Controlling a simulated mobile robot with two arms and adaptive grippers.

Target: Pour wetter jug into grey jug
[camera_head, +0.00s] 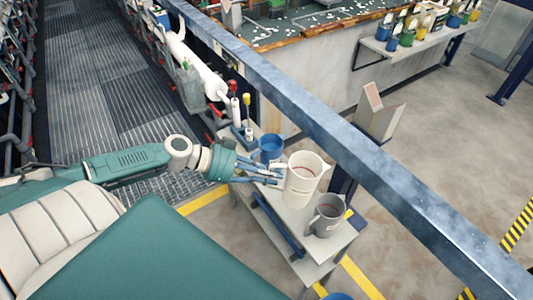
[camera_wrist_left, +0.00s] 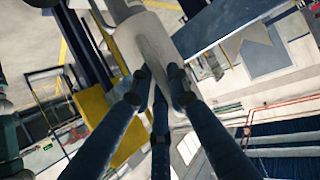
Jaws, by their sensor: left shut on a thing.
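A white jug (camera_head: 304,182), which I take to be the wetter jug, looks upright at the small grey table. My left gripper (camera_head: 276,175) reaches in from the left, shut on its side. I cannot tell whether its base touches the table. In the left wrist view the blue fingers (camera_wrist_left: 158,88) close around the pale jug wall (camera_wrist_left: 148,45). The grey jug (camera_head: 326,217) stands upright on the table, just right of and nearer than the white jug, with its open top showing. My right gripper is not in view.
A blue jug (camera_head: 270,148) stands behind the white jug. A long blue-grey beam (camera_head: 345,130) crosses diagonally beyond the table (camera_head: 310,245). A bottle with a yellow top (camera_head: 248,126) is at the table's back left. Open floor (camera_head: 440,170) lies to the right.

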